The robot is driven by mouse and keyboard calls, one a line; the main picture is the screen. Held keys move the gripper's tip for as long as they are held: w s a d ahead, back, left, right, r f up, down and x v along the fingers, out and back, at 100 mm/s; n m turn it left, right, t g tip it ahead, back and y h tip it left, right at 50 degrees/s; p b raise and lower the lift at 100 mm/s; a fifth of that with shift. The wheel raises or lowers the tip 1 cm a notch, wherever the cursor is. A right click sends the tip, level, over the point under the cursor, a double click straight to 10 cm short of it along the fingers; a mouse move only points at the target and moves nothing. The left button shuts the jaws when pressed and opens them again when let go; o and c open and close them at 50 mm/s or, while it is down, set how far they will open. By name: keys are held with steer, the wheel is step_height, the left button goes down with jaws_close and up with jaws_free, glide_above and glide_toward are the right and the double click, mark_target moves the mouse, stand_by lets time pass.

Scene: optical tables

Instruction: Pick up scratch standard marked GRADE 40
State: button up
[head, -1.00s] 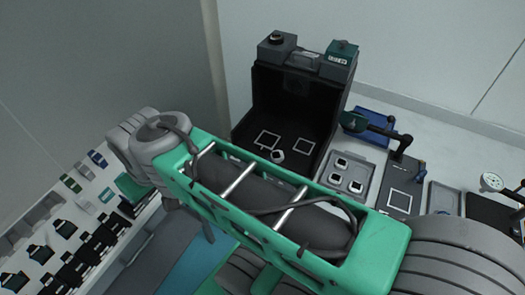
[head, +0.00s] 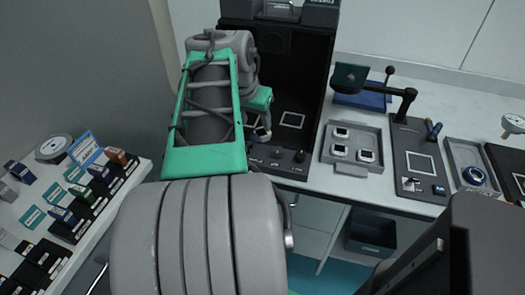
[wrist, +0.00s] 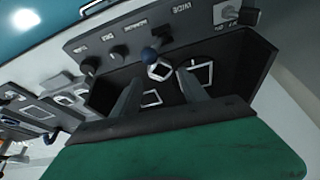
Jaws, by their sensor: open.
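A small white-framed square piece with a dark centre (wrist: 159,71) lies on the floor of the dark booth (wrist: 240,70), near its front. A blue round knob shows beside it. No grade mark is legible on it. My gripper (wrist: 158,77) is open, with its two fingers reaching into the booth on either side of the piece; I cannot tell whether they touch it. In the head view my arm hides much of the booth (head: 312,75) and most of the gripper. Three similar pieces (head: 341,132) sit in a grey tray (head: 352,170), their marks unreadable.
White square outlines (head: 292,120) mark the booth floor, and knobs line its front panel. A lamp arm (head: 385,88) and dark plate (head: 419,160) stand to the right. A shelf of small blocks and cards (head: 85,185) is at the left.

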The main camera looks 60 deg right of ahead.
mark_target(261, 134)
steer(key=x, duration=0.7)
steer(key=shift+s+d+b, duration=0.15)
steer(key=shift+d+b, duration=0.2)
steer(key=shift+d, duration=0.05)
steer(key=shift+c, duration=0.3)
steer(key=c, duration=1)
